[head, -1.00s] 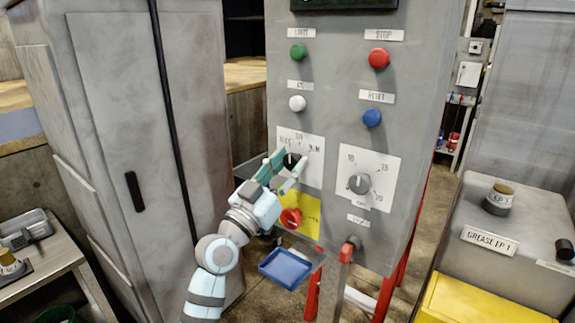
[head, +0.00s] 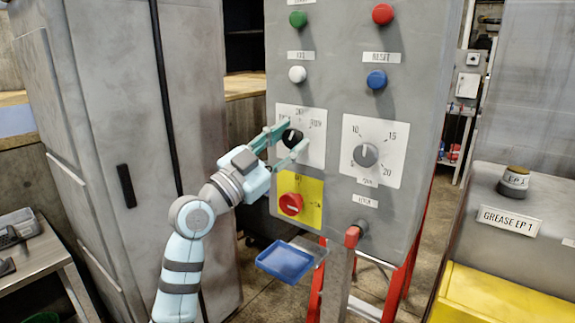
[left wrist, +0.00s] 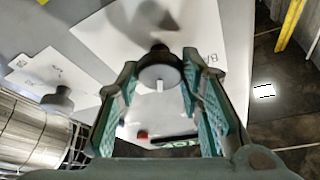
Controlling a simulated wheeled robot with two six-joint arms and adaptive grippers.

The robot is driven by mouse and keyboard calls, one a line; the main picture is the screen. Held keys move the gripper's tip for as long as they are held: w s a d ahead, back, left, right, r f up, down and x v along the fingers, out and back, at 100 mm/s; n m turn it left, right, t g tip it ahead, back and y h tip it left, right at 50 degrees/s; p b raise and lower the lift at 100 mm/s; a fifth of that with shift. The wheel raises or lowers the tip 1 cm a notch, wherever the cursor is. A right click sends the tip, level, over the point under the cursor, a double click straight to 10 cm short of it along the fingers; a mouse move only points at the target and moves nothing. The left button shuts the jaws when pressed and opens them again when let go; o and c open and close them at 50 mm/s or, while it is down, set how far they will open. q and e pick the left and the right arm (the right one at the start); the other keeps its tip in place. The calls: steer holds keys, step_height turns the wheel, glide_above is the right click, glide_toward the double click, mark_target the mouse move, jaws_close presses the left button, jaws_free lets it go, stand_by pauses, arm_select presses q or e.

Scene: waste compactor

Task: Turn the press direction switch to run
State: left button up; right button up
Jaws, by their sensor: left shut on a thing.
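The press direction switch is a black round knob (head: 291,138) on a white label plate (head: 314,157) at the left of the grey panel. My left gripper (head: 296,133) reaches it from the lower left, one green finger above the knob and one below. In the left wrist view the knob (left wrist: 160,72) sits between the two fingers (left wrist: 158,88), with a short white mark on its face. My left gripper is shut on the knob. The plate's position words are too small and partly hidden to read surely. My right gripper is not in view.
A red knob (head: 291,204) on a yellow plate sits just below. A grey dial (head: 365,155) is to the right. Green (head: 298,19), white (head: 297,74), red (head: 382,14) and blue (head: 376,79) buttons are above. A blue tray (head: 285,262) sticks out under the panel.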

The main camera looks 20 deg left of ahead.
arm_select(q)
steer(key=m+g+h+b, duration=0.1)
steer(key=m+b, duration=0.1)
steer(key=m, duration=0.1)
steer(key=shift+f, duration=0.2)
steer(key=shift+r+m+g+b, duration=0.15)
steer(key=shift+m+g+b, duration=0.45)
steer(key=shift+m, duration=1.1)
steer(key=o, duration=1.1)
steer(key=shift+o, duration=0.2)
steer(key=v, duration=1.2)
steer(key=shift+a, duration=0.2)
